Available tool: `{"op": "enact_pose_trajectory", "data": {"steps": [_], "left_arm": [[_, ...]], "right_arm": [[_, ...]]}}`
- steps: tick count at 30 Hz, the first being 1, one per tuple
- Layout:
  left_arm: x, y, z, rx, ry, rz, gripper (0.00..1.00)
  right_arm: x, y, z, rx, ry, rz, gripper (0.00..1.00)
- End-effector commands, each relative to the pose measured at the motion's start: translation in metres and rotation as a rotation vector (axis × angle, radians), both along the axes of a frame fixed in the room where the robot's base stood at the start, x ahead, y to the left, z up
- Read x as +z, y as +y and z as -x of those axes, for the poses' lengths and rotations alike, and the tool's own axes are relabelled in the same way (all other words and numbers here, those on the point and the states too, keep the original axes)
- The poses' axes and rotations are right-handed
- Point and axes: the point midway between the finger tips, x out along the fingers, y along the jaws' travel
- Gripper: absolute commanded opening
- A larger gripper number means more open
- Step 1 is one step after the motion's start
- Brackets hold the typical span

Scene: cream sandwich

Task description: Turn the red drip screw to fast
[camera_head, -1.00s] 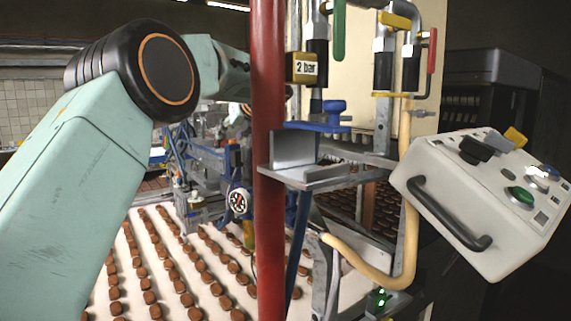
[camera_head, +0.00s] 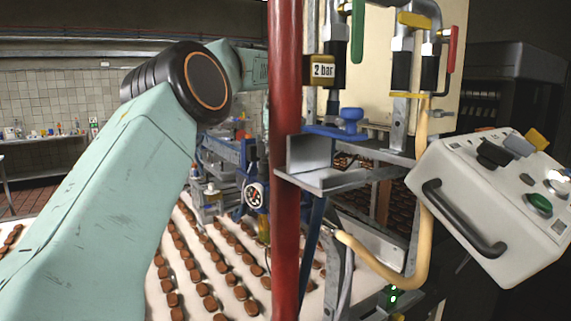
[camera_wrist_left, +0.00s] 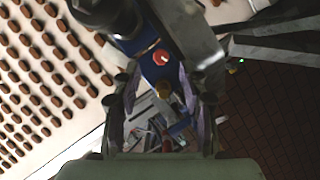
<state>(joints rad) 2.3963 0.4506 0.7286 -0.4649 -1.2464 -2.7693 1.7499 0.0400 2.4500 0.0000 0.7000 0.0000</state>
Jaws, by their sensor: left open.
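The red drip screw (camera_wrist_left: 161,57) shows in the left wrist view as a small red disc with a white mark, on a blue body (camera_wrist_left: 152,68). My left gripper (camera_wrist_left: 162,85) is open, its fingers spread to the left and right. The red screw lies a little beyond the fingertips, near the middle between them, and I see no contact. I cannot make out the screw there. My right gripper is not in view.
The red post (camera_head: 286,170) stands upright in front of the machine. A round gauge (camera_head: 255,195) sits left of it. Rows of brown biscuits lie on the white belt (camera_head: 205,265). A control box (camera_head: 495,205) and a cream hose (camera_head: 422,225) are at right.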

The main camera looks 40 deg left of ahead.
Motion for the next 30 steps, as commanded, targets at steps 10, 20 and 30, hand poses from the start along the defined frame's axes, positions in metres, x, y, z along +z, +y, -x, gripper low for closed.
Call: {"op": "enact_pose_trajectory", "data": {"steps": [10, 20, 30], "left_arm": [[-0.029, 0.006, -0.011, -0.001, -0.001, 0.000, 0.43], [-0.030, 0.005, -0.012, -0.003, -0.001, -0.001, 0.36], [-0.030, 0.006, -0.012, -0.003, 0.000, -0.002, 0.07]], "right_arm": [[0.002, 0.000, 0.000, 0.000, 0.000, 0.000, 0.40], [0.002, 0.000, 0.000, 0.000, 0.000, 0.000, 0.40], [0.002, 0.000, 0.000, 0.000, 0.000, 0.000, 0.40]]}}
